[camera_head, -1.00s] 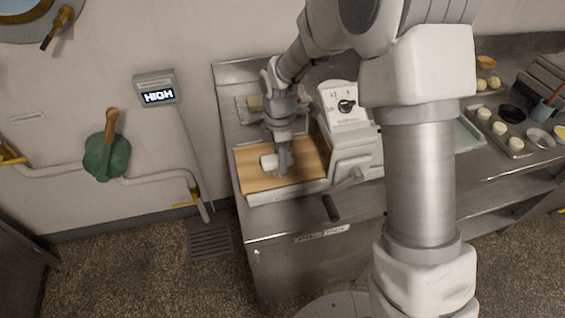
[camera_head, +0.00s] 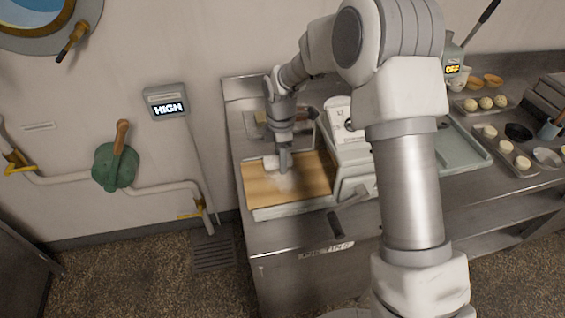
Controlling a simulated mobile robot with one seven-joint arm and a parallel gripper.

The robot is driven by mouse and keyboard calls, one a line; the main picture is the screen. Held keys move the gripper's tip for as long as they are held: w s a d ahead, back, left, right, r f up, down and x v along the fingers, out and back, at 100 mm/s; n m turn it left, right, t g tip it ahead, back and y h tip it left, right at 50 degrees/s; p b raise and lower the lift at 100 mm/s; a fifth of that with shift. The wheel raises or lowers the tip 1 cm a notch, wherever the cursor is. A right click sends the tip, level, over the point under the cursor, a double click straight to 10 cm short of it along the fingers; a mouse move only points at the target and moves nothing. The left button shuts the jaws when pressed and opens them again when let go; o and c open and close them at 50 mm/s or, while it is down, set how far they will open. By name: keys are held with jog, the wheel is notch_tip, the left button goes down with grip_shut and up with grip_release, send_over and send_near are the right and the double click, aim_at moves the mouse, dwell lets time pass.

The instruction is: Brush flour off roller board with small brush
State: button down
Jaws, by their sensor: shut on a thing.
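The roller board (camera_head: 318,185) is a wooden board with a pale front edge, lying on the steel counter at the left side of the white roller machine (camera_head: 349,150). A pale patch of flour (camera_head: 287,184) shows on its middle. My gripper (camera_head: 284,164) points down over the far part of the board, shut on a small pale brush (camera_head: 271,162). The brush is partly hidden by the fingers. I cannot tell if its bristles touch the wood.
The roller machine, with a crank handle (camera_head: 349,211) at its front, stands close to the right of my gripper. A green-grey tray (camera_head: 459,145) and dough trays (camera_head: 515,158) are farther right. A wall display (camera_head: 168,108) reads HIGH.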

aim_at(283, 196)
jog(key=shift+w+a+f, duration=0.1)
jog(key=shift+w+a, duration=0.1)
jog(key=shift+w, duration=0.45)
jog(key=shift+w+a+f, duration=0.1)
jog(key=shift+w+a, duration=0.05)
jog(key=shift+w, duration=0.45)
jog(key=shift+s+a, duration=0.25)
jog(key=shift+a, duration=0.5)
jog(key=shift+s+d+r, duration=0.1)
jog(key=shift+s+d, duration=0.1)
jog(key=shift+s, duration=0.45)
jog(key=shift+s+d+r, duration=0.1)
jog(key=shift+s+d, duration=0.05)
jog(key=shift+s, duration=0.5)
jog(key=shift+s+d, duration=0.2)
jog(key=shift+s, duration=0.45)
jog(key=shift+s+d+f+b, duration=0.1)
jog(key=shift+s+d+b, duration=0.2)
jog(key=shift+s, duration=0.9)
jog(key=shift+s+d+f+b, duration=0.1)
jog(key=shift+s+d, duration=0.3)
jog(key=shift+s, duration=0.75)
jog(key=shift+s+d+r, duration=0.1)
jog(key=shift+s+d, duration=0.15)
jog(key=shift+s, duration=0.5)
jog(key=shift+s+d+r, duration=0.1)
jog(key=shift+s+d, duration=0.1)
jog(key=shift+s, duration=0.55)
